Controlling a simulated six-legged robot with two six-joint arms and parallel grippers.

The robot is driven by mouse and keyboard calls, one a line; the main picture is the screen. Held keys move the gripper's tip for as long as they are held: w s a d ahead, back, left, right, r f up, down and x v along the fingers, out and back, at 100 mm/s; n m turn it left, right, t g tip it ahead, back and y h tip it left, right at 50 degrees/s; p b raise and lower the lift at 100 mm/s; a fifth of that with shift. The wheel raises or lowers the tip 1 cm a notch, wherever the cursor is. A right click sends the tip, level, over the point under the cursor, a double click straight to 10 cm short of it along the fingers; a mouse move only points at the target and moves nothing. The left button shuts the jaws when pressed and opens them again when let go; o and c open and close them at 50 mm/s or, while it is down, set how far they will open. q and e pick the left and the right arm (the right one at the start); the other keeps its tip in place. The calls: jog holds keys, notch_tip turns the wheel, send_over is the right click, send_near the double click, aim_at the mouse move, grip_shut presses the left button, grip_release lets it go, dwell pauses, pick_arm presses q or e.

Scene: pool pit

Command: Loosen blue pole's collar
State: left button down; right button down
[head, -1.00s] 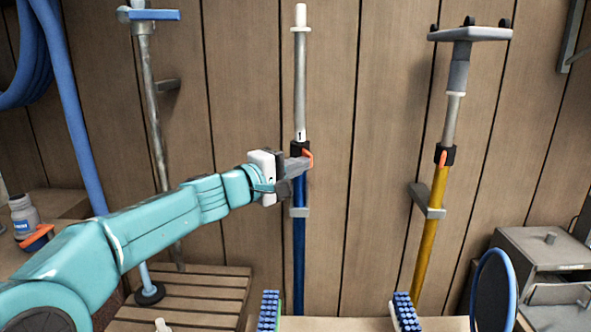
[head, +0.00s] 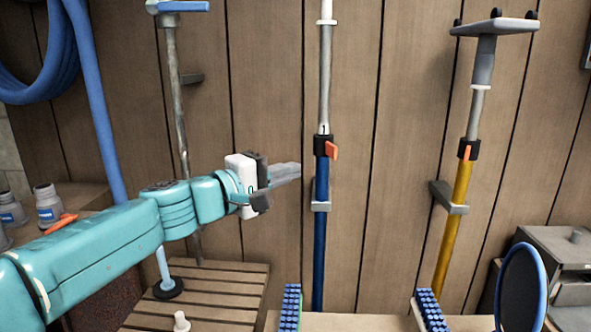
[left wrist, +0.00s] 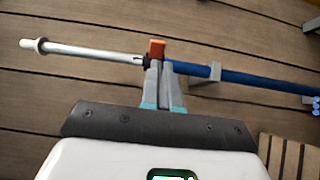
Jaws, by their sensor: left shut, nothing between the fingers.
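The blue pole (head: 321,240) stands upright against the plank wall, with a grey upper tube above it. Its black collar (head: 323,146) carries an orange lever (head: 332,151) that sticks out to the right and hangs slightly down. My left gripper (head: 299,171) is shut and empty, just left of the pole and a little below the collar, apart from it in the head view. In the left wrist view the shut fingers (left wrist: 165,66) point at the collar area, with the orange lever (left wrist: 157,48) just beyond their tips. My right gripper is not in view.
A yellow pole (head: 453,220) with its own orange-levered collar stands to the right in a wall bracket. A grey pole (head: 180,110) stands at left, near a blue hose (head: 90,110). Blue-bristled brushes (head: 290,303) lie below. A slatted bench (head: 215,290) is at lower left.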

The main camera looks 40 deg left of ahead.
pick_arm(q)
jog(key=shift+s+d, duration=0.2)
jog(key=shift+s, duration=0.85)
